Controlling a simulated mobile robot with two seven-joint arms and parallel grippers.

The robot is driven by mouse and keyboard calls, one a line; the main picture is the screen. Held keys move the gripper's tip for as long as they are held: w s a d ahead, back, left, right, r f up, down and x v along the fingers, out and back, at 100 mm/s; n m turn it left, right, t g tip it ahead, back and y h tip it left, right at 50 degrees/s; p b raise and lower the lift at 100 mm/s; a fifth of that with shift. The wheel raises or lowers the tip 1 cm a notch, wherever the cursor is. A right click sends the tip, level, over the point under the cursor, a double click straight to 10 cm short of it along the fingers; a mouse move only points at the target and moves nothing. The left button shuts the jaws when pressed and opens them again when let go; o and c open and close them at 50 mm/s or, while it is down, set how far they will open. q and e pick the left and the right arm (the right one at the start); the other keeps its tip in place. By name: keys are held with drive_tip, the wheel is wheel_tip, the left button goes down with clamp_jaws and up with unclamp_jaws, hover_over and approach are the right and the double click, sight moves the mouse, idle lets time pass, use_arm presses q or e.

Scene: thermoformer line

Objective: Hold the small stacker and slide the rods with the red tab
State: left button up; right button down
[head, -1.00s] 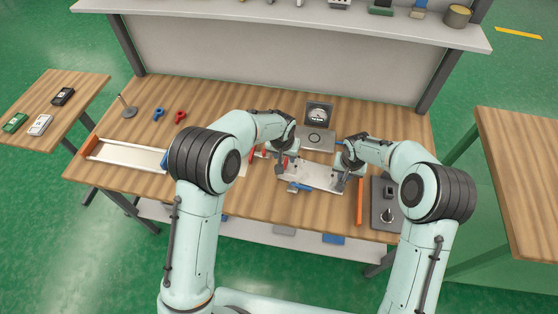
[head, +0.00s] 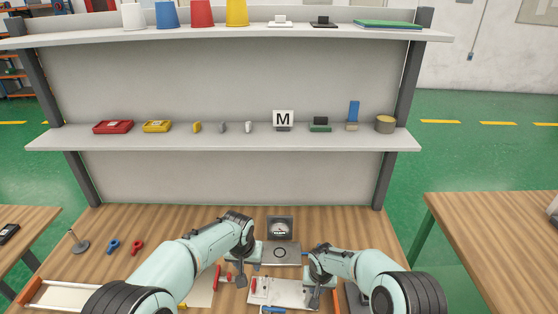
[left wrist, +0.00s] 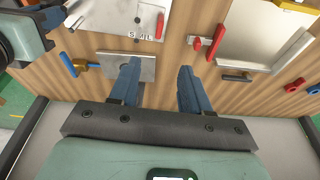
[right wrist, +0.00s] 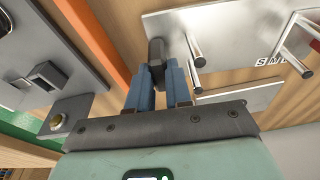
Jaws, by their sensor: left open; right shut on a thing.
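The small stacker (head: 283,292) is a pale metal plate on the table in front of me. Its letters and a red tab (left wrist: 160,25) show in the left wrist view. The right wrist view shows its plate (right wrist: 235,22) with several upright metal rods (right wrist: 195,50). My right gripper (right wrist: 157,72) is shut on a dark post (right wrist: 156,50) at the plate's edge. My left gripper (left wrist: 160,68) is open and empty, off the stacker toward the table's back, with bare wood between its fingertips. In the head view my arms hide part of the stacker.
A dial gauge (head: 280,228) stands behind the stacker, with a flat metal plate (head: 281,255) before it. A red-handled part (left wrist: 215,42) lies to the stacker's left. Blue (head: 113,246) and red (head: 137,247) clips lie farther left. An orange strip (right wrist: 95,40) lies right of the stacker.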

use_arm(q)
drive_tip(key=shift+w+v, duration=0.25)
drive_tip(key=shift+v, duration=0.8)
drive_tip(key=shift+w+v, duration=0.25)
drive_tip(key=shift+v, duration=0.8)
drive_tip(key=shift+d+r, duration=0.1)
use_arm(e)
drive_tip(key=c, duration=1)
unclamp_jaws()
drive_tip(key=shift+o, duration=0.2)
drive_tip(key=shift+r, duration=0.1)
wheel_tip(320, 180, up, 20)
drive_tip(key=s, duration=0.2)
drive_tip(key=shift+a+f, duration=0.15)
drive_tip(key=shift+f, duration=0.05)
use_arm(q)
drive_tip(key=shift+s, duration=0.1)
use_arm(e)
drive_tip(key=shift+s, duration=0.15)
